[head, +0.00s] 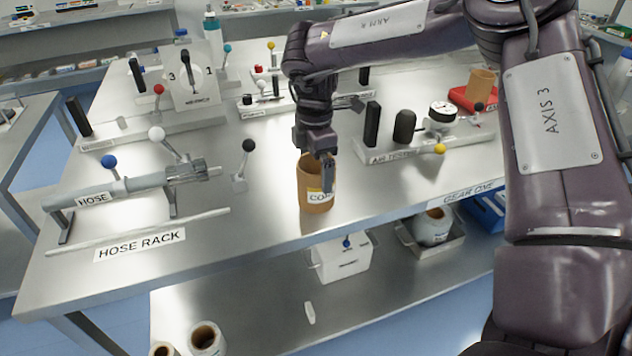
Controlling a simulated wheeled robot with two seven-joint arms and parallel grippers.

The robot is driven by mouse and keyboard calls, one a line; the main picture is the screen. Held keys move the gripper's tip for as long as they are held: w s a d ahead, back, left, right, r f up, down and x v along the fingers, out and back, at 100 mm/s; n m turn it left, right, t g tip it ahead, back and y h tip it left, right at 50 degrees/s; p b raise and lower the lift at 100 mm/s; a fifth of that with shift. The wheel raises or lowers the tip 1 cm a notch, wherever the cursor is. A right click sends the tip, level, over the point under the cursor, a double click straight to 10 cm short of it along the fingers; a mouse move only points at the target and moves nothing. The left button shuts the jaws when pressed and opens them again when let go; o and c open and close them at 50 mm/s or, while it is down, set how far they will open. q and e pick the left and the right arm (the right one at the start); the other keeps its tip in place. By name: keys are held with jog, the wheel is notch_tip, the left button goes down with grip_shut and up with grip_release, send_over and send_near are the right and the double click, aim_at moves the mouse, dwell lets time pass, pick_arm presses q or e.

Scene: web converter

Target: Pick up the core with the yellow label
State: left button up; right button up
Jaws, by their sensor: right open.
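A brown cardboard core (318,172) stands upright near the front edge of the steel table. Its label shows the letters "CO", with a yellow patch partly hidden by my gripper. My right gripper (325,182) points down at the core, with one dark finger in front of its near side. The other finger is hidden, perhaps inside or behind the core. The gripper is open, and I cannot tell whether it touches the core. My left gripper is not in view.
A hose (130,190) lies on a rack at the table's left. Another brown core (481,84) stands in a red tray (462,99) at the back right. A labelled fixture (395,152) with black posts and a gauge stands right of the gripper. A lower shelf holds a white box (340,262).

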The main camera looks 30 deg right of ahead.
notch_tip(320, 180, down, 4)
jog(key=shift+s+f+p, duration=0.1)
jog(key=shift+s+p, duration=0.05)
jog(key=shift+p, duration=0.3)
jog(key=c, duration=1)
